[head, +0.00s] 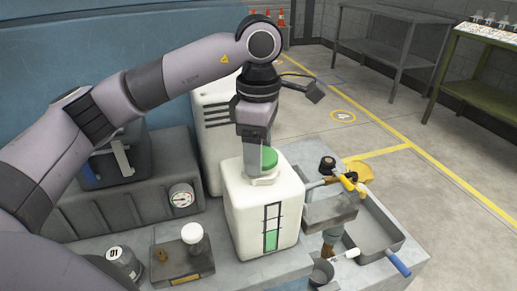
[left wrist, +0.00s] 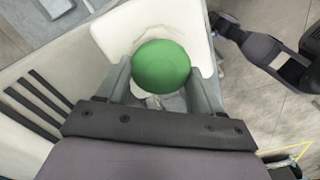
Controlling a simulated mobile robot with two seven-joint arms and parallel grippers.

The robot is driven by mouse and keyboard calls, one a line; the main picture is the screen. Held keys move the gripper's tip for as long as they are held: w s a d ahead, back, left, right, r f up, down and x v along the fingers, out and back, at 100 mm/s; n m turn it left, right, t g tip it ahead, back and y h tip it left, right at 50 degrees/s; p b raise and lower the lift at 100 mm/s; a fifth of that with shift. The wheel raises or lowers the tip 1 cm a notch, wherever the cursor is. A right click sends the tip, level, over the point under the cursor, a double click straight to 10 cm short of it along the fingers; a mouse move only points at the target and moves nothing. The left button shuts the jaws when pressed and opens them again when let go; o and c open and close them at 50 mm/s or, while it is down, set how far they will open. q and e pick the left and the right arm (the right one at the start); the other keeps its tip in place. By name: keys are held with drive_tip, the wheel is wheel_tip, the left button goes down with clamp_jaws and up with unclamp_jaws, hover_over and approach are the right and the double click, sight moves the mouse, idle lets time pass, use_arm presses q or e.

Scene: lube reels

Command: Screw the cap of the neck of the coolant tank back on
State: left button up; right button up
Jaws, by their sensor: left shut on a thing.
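The white coolant tank (head: 249,222) stands on the grey bench, with a level window and green strip on its front. The green cap (head: 269,158) is at the neck (head: 267,179) on top of the tank. My left gripper (head: 262,163) points down from above, and its fingers are closed around the cap. In the left wrist view the round green cap (left wrist: 161,66) sits between the two fingers. The cap hides most of the neck there, so I cannot tell how it sits on the thread.
A small block with a white-topped piece (head: 190,236) and a jar marked 01 (head: 122,262) stand left of the tank. A pressure gauge (head: 181,195) is behind them. A grey tray (head: 370,226) and hand tools (head: 347,181) lie to the right.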

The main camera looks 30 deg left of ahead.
idle(0.3)
use_arm(q)
drive_tip(key=m, duration=0.5)
drive_tip(key=shift+w, duration=0.1)
drive_tip(key=shift+m, duration=0.5)
drive_tip(key=m, duration=0.4)
drive_tip(key=shift+w+b, duration=0.1)
drive_tip(key=shift+b, duration=0.2)
drive_tip(key=shift+d+f+m, duration=0.1)
drive_tip(key=shift+m, duration=1.3)
drive_tip(key=o, duration=1.2)
